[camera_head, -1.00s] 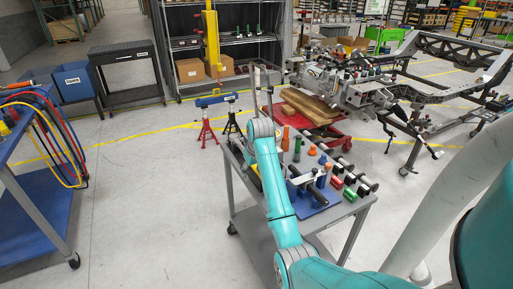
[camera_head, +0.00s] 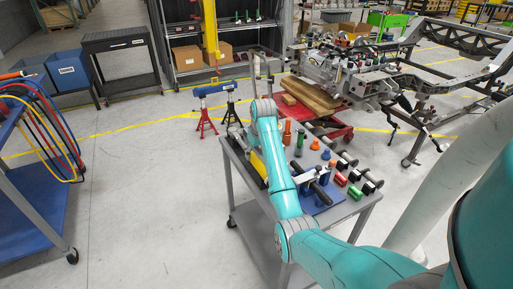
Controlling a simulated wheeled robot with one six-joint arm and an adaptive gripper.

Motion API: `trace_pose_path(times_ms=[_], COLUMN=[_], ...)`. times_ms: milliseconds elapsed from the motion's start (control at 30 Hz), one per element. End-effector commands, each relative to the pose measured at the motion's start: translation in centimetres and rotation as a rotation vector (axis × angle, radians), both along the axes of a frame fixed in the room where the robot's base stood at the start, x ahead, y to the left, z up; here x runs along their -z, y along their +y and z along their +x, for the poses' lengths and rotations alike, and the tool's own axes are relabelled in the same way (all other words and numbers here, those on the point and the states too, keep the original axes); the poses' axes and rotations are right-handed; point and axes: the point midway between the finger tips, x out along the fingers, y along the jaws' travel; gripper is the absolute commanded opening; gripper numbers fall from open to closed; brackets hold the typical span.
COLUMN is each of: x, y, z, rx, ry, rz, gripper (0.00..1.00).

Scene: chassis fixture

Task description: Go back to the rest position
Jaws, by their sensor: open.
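My teal arm (camera_head: 270,150) comes up from the bottom right and stretches forward over the left part of a grey tool cart. Its grey wrist joint (camera_head: 264,108) is beyond the cart's far left corner. My gripper (camera_head: 261,62) appears as small grey, upright parts beyond the wrist. It is open, and I see nothing held in it. Its fine detail is too small to make out.
The grey cart (camera_head: 262,232) holds orange, green, red and black parts and a blue mat close beside my arm. A chassis (camera_head: 440,85) is at the right. A left cart (camera_head: 35,200) stands apart, with open floor between.

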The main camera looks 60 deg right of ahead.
Motion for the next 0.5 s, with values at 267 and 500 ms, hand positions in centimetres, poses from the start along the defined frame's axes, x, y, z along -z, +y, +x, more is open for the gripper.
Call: trace_pose_path(times_ms=[267,500], x=[3.2,4.4], y=[-0.4,-0.6], z=[0.7,1.0], rx=[0.0,-0.001], ry=[0.001,0.0], rz=[0.001,0.0], gripper=[0.56,0.56])
